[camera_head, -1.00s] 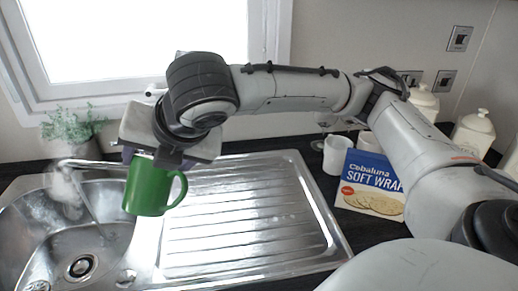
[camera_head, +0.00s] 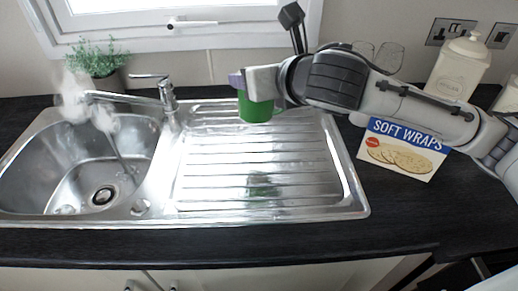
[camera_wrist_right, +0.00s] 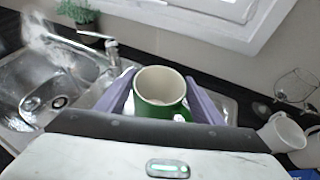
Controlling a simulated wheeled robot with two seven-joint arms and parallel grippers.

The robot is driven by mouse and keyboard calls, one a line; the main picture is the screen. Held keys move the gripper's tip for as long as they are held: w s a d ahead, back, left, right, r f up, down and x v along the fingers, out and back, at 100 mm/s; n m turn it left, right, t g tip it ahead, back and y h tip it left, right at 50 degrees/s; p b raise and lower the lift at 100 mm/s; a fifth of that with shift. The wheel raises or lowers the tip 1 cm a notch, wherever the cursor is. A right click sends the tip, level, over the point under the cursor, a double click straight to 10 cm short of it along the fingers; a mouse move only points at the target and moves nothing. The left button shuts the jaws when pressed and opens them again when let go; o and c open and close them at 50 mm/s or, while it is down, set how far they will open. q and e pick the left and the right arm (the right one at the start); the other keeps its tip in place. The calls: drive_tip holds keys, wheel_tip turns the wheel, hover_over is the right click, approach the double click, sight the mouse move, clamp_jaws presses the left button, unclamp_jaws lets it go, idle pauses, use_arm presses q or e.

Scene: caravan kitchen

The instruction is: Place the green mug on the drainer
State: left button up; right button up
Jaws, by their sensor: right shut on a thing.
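The green mug (camera_head: 256,108) is upright above the back part of the steel drainer (camera_head: 205,212), with its reflection below it on the ridges. My right gripper (camera_head: 246,84) is shut on the mug, its arm coming in from the right. In the right wrist view the mug (camera_wrist_right: 160,103) sits between the two purple fingers, with its pale inside and open rim showing. The exact gap between the mug's base and the drainer is hard to tell. My left gripper is not in view.
The sink basin (camera_head: 75,170) with its tap (camera_head: 165,92) is left of the drainer; steam rises there. A potted plant (camera_head: 98,62) stands behind. A soft wraps box (camera_head: 400,152) and a canister (camera_head: 458,68) are at right. The wrist view shows a white mug (camera_wrist_right: 283,134).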

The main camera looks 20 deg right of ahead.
sight(257, 117)
drive_tip(key=shift+w+f+n, duration=0.2)
drive_tip(key=shift+f+n, duration=0.1)
drive_tip(key=shift+t, duration=0.3)
wheel_tip(257, 117, down, 9)
drive_tip(key=shift+w+f+b, duration=0.1)
drive_tip(key=shift+f+b, duration=0.1)
drive_tip(key=shift+b, duration=0.45)
drive_tip(key=shift+f, duration=0.15)
drive_tip(key=o, duration=1.7)
drive_tip(key=shift+c, duration=0.2)
